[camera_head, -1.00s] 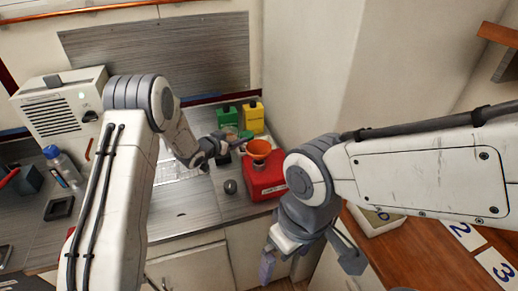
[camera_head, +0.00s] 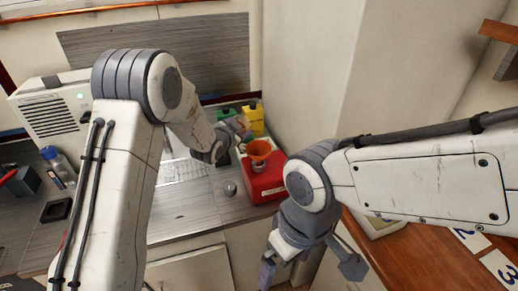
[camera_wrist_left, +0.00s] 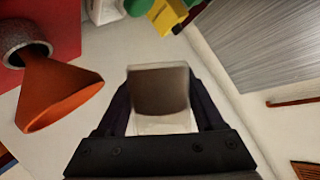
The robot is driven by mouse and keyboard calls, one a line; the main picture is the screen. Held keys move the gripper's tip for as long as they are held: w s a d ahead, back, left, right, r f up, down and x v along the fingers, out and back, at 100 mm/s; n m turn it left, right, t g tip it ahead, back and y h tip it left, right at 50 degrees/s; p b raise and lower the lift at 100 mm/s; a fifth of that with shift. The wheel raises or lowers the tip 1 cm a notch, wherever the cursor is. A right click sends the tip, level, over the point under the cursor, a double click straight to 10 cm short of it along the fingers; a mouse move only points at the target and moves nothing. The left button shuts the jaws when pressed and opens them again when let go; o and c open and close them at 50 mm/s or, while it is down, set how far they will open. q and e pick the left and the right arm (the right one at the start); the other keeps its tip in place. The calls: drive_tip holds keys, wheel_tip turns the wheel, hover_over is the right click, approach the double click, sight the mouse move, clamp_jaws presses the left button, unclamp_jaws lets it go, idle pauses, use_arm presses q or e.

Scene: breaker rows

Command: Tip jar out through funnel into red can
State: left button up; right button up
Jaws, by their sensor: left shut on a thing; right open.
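My left gripper (camera_wrist_left: 162,112) is shut on the jar (camera_wrist_left: 160,92), a clear vessel with dark brown contents. In the head view the jar and fingertips are small and partly hidden behind my left wrist. The orange funnel (camera_head: 259,150) stands on top of the red can (camera_head: 268,180), wide end up. In the left wrist view the funnel (camera_wrist_left: 58,92) lies to the left of the jar, apart from it, with its narrow end at the grey neck of the red can (camera_wrist_left: 62,22). My right gripper (camera_head: 309,270) is open and empty, low in front of the counter.
A green can (camera_head: 226,112) and a yellow can (camera_head: 255,124) stand behind the funnel. A small round grey thing (camera_head: 230,187) sits on the counter left of the red can. A wall rises close on the right. A white vented box (camera_head: 52,115) stands at left.

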sight(247, 123)
use_arm(q)
drive_tip(key=shift+s+d+r+m, duration=0.15)
drive_tip(key=shift+d+r+m, duration=0.15)
drive_tip(key=shift+m, duration=0.2)
drive_tip(key=shift+d+r+m+t+y, duration=0.1)
drive_tip(key=shift+r+m+t+y, duration=0.2)
drive_tip(key=shift+m+t+y, duration=0.25)
idle(0.7)
drive_tip(key=shift+f+m+t+b, duration=0.25)
drive_tip(key=shift+f+m+b, duration=0.1)
drive_tip(key=shift+m, duration=0.3)
idle(0.5)
drive_tip(key=shift+r+m+t+y+p, duration=0.45)
drive_tip(key=shift+r+m+t, duration=0.3)
drive_tip(key=shift+m, duration=0.55)
idle(1.5)
drive_tip(key=shift+s+b, duration=0.1)
drive_tip(key=shift+b, duration=0.3)
drive_tip(key=shift+s+d+f+m+t+b, duration=0.3)
drive_tip(key=shift+d+m+b, duration=0.2)
drive_tip(key=shift+m+b, duration=0.5)
drive_tip(key=shift+d+r+m+t+b, duration=0.1)
drive_tip(key=shift+r+m+t+b, duration=0.2)
drive_tip(key=shift+b, duration=0.55)
